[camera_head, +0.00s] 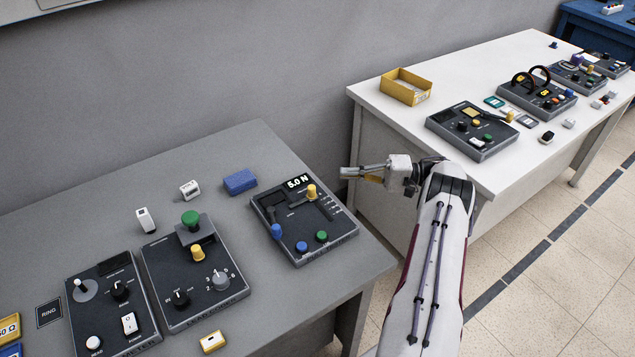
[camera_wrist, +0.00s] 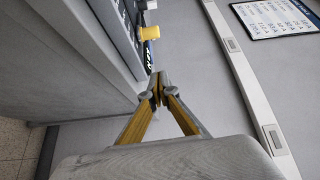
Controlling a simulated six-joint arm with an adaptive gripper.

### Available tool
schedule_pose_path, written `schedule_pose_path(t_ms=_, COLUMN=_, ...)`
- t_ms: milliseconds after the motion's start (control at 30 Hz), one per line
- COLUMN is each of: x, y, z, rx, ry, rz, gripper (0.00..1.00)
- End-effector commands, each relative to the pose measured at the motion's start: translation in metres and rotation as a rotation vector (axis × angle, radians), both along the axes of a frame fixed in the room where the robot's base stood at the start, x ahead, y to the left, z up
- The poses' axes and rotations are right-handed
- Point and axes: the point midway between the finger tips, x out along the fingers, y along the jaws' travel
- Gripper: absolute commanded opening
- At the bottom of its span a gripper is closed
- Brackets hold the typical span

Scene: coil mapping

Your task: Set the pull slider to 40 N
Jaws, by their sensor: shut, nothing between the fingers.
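A yellow knob (camera_head: 311,191) stands near the display, at the upper end of a slot beside a marked scale. It also shows in the wrist view (camera_wrist: 149,33). A blue knob (camera_head: 276,231) sits at the panel's left. Which knob is the pull slider's handle I cannot tell for certain. My gripper (camera_head: 344,172) is shut and empty, apart from the yellow knob, to its right in the head view. The fingertips meet in the wrist view (camera_wrist: 157,86).
The same panel has another blue button (camera_head: 301,247) and a green button (camera_head: 322,236). A blue block (camera_head: 239,181) lies behind it. Two more panels stand left. A white table (camera_head: 395,104) with a yellow tray (camera_head: 406,87) stands beyond a gap. A wall is behind.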

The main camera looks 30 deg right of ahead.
Motion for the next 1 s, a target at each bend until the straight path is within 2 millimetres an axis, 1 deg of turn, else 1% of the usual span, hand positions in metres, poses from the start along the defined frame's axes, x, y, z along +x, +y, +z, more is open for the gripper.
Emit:
schedule_pose_path(t_ms=200, x=-0.001, y=0.0, z=0.001, rx=0.03, ry=0.037, rz=0.003, gripper=0.0)
schedule_pose_path(t_ms=667, x=0.001, y=0.002, z=0.001, rx=0.029, ry=0.038, rz=0.002, gripper=0.0)
schedule_pose_path(t_ms=867, x=0.006, y=0.009, z=0.001, rx=0.029, ry=0.039, rz=0.001, gripper=0.0)
schedule_pose_path(t_ms=1000, x=0.012, y=0.018, z=0.001, rx=0.029, ry=0.038, rz=0.003, gripper=0.0)
